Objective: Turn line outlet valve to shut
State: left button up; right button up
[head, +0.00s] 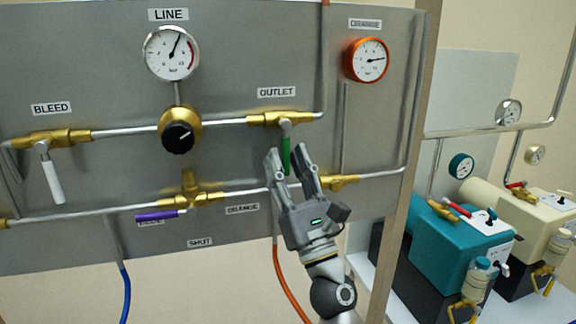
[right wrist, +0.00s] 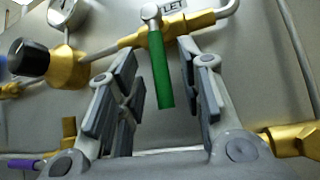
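The outlet valve (head: 285,117) is a brass body on the upper pipe, under the OUTLET label (head: 276,92). Its green handle (head: 285,155) hangs down, roughly square to the pipe. My right gripper (head: 288,161) is open at the handle's lower part. In the right wrist view the green handle (right wrist: 160,70) hangs between the two spread fingers, with gaps on both sides. The wrist view shows no finger touching it. My left gripper is not in view.
On the panel are the white-handled bleed valve (head: 52,178), black regulator knob (head: 178,136), line gauge (head: 171,53), orange gauge (head: 366,60) and a purple-handled valve (head: 160,215). An orange hose (head: 286,282) hangs just left of my right arm. Teal and cream pumps stand at right.

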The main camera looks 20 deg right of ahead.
jog(key=shift+s+f, duration=0.35)
jog(key=shift+f, duration=0.05)
jog(key=s+d, duration=0.2)
jog(key=s, duration=1)
jog(key=shift+d, duration=0.15)
